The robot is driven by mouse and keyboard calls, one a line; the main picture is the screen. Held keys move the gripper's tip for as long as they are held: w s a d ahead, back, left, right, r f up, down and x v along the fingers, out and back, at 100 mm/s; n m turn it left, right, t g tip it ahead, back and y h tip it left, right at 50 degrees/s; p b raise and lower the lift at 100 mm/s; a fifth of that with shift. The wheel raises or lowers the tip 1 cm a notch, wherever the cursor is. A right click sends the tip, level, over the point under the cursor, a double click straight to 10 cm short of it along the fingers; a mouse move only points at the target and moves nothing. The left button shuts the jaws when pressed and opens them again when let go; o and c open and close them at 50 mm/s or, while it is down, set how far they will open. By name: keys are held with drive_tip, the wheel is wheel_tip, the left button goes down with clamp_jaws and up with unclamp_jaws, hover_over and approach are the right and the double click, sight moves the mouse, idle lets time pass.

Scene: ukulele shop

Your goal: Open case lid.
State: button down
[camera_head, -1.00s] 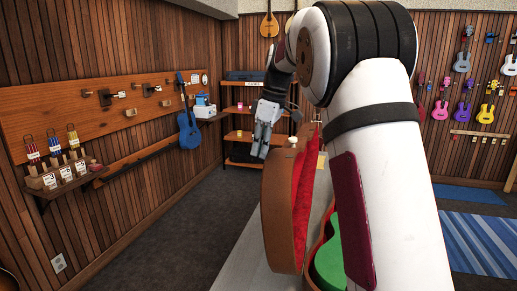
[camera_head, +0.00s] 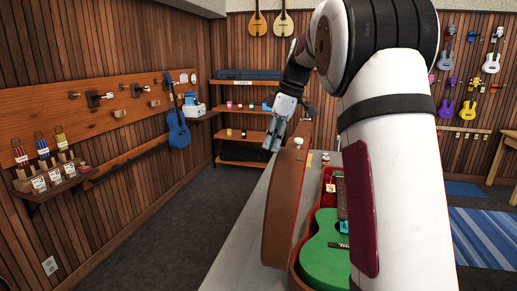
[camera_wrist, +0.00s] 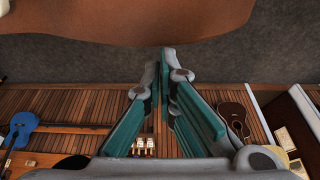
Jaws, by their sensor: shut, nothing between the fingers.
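The brown case lid (camera_head: 281,215) stands raised, nearly upright, along the left side of the case in the head view. The open case (camera_head: 298,268) has a red lining, and a green ukulele (camera_head: 325,250) lies in it, partly hidden by my arm. My gripper (camera_head: 271,146) is shut and empty, pointing down just beyond and above the lid's top end. In the wrist view, the gripper's fingertips (camera_wrist: 166,58) are close to the curved edge of the brown lid (camera_wrist: 130,18). I cannot tell whether they touch it.
The case is on a grey counter (camera_head: 238,262). A shelf unit (camera_head: 245,118) stands at the back, and a blue ukulele (camera_head: 178,130) hangs on the left wall. Dark floor (camera_head: 150,230) is open left of the counter. My arm hides the counter's right side.

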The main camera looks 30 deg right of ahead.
drive_tip(key=v, duration=1)
drive_tip(key=shift+r, duration=0.25)
